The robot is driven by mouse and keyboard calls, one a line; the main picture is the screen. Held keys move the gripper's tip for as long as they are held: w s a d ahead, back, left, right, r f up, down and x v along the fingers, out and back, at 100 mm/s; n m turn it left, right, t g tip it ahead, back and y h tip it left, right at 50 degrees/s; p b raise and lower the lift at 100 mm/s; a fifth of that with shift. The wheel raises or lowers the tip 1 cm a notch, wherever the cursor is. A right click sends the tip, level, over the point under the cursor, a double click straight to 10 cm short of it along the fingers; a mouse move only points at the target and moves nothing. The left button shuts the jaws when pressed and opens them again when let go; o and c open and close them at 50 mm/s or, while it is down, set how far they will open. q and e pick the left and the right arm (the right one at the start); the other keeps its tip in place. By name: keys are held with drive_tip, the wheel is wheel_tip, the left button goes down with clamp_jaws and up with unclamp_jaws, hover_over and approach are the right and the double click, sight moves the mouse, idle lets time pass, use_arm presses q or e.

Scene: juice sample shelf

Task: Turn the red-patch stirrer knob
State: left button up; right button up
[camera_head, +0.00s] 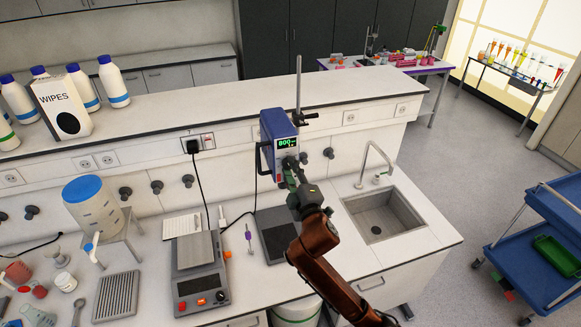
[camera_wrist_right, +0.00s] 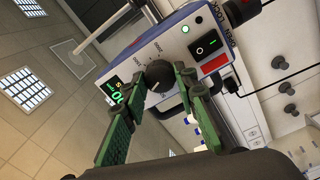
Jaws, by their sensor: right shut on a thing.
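The blue overhead stirrer (camera_head: 277,140) is mounted on a stand rod over the bench, and its green display reads about 800. In the right wrist view its front panel (camera_wrist_right: 190,28) shows tilted, with a dark round knob (camera_wrist_right: 159,73), a black power switch and a red patch (camera_wrist_right: 214,64). My right gripper (camera_head: 293,172) reaches up to the stirrer's front. In the right wrist view the green fingers of my right gripper (camera_wrist_right: 158,84) are on both sides of the knob, shut on it. The head view hides the knob behind the gripper. My left gripper is not in view.
A sink (camera_head: 385,217) lies right of the arm. A raised shelf (camera_head: 215,113) with bottles and a wipes box runs behind. A blue cart (camera_head: 530,245) stands at right.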

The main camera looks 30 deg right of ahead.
drive_tip(key=m+p, duration=0.1)
drive_tip(key=m, duration=0.2)
drive_tip(key=shift+m, duration=0.3)
drive_tip(key=shift+f+m, duration=0.1)
drive_tip(key=shift+m, duration=0.2)
drive_tip(key=o, duration=1.2)
drive_tip(key=shift+c, duration=0.2)
drive_tip(key=v, duration=1.2)
